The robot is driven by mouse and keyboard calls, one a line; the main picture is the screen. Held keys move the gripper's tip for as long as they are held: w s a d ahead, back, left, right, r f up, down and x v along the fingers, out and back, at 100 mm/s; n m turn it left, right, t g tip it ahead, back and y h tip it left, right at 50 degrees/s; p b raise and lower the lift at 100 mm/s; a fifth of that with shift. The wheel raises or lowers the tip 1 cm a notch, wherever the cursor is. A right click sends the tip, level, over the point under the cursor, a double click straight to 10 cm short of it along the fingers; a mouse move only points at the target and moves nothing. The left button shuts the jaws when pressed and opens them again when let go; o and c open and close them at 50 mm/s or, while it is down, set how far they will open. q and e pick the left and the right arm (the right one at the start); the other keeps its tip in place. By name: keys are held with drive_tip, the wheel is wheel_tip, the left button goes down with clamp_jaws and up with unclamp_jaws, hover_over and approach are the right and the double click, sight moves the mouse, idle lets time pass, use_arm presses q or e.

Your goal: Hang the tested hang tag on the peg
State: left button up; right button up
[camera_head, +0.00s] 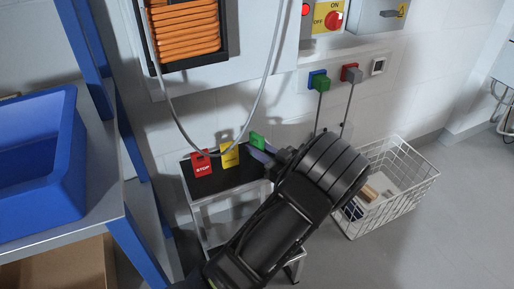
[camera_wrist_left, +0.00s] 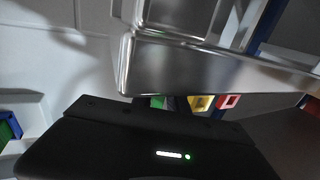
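A green tag (camera_head: 257,140) shows at the right end of a row of tags on a small black-topped stand (camera_head: 227,178). No lettering on it is readable. A yellow tag (camera_head: 230,155) and a red STOP tag (camera_head: 202,163) stand to its left. My left gripper (camera_head: 264,153) is right at the green tag; its fingertips are partly hidden, and I cannot tell whether they grip it. The left wrist view shows my dark hand, with the yellow tag (camera_wrist_left: 200,103) and red tag (camera_wrist_left: 229,101) beyond it. I cannot make out a peg. My right gripper is not in view.
A white wire basket (camera_head: 405,178) stands on the floor at right. A blue bin (camera_head: 45,200) sits on the left shelf. Green (camera_head: 320,83) and grey (camera_head: 355,76) plugs sit in wall sockets.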

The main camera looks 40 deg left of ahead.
use_arm(q)
drive_tip(key=shift+o, duration=1.3)
drive_tip(key=shift+r, duration=0.2)
drive_tip(key=s+d+p, duration=0.1)
drive_tip(key=d+p, duration=0.1)
drive_tip(key=d, duration=1)
drive_tip(key=shift+p, duration=0.3)
